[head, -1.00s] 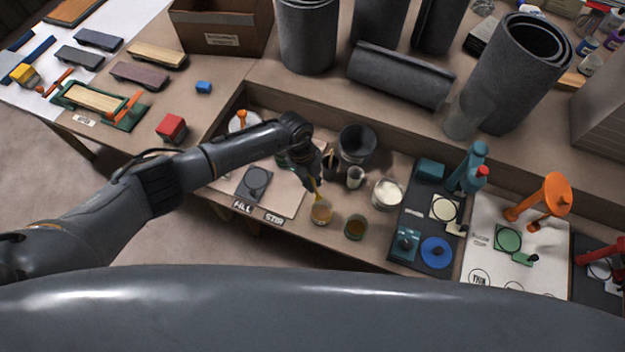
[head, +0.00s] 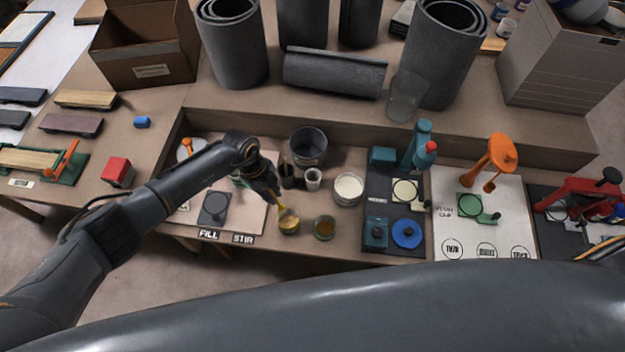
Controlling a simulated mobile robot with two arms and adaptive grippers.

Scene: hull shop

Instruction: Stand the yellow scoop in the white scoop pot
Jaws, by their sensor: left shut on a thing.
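My left gripper (head: 270,190) is shut on the yellow scoop (head: 283,212), which points down at the near cup of amber contents (head: 289,226). I cannot tell whether the scoop's tip is inside this cup or just above it. The white scoop pot (head: 313,180) stands upright behind and to the right of the gripper, apart from it. Its dark opening faces up and no scoop shows in it. My right gripper is not in view.
A dark pot with tools (head: 287,174) stands just left of the white pot, and a black bucket (head: 308,148) behind. A tub of white stuff (head: 348,189) is to the right. A second amber cup (head: 325,228) stands near the front edge.

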